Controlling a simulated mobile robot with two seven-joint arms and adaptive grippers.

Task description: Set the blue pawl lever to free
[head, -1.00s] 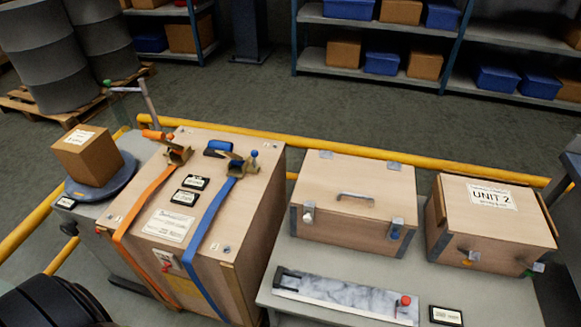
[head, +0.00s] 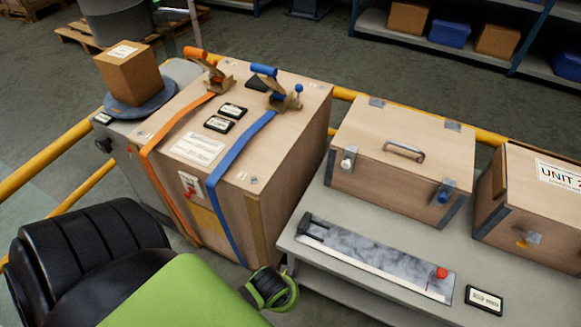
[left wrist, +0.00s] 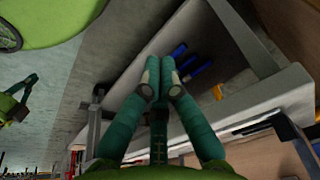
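The blue ratchet (head: 283,102) sits on the crate top at the upper end of the blue strap (head: 238,148). It has a thick blue handle (head: 264,70) and a small lever with a blue ball knob (head: 298,88), apparently the blue pawl lever, sticking up at its right. In the left wrist view my left gripper (left wrist: 160,72) has its two teal fingers together at the tips, with nothing seen between them. It is away from the ratchet, which I cannot make out in that view. My right gripper is not clearly seen.
An orange ratchet (head: 216,78) with an orange strap stands left of the blue one on the wooden crate (head: 290,135). A grey bench (head: 330,210) with a latched wooden box (head: 400,150) stands to the right. A yellow rail (head: 60,155) runs around behind.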

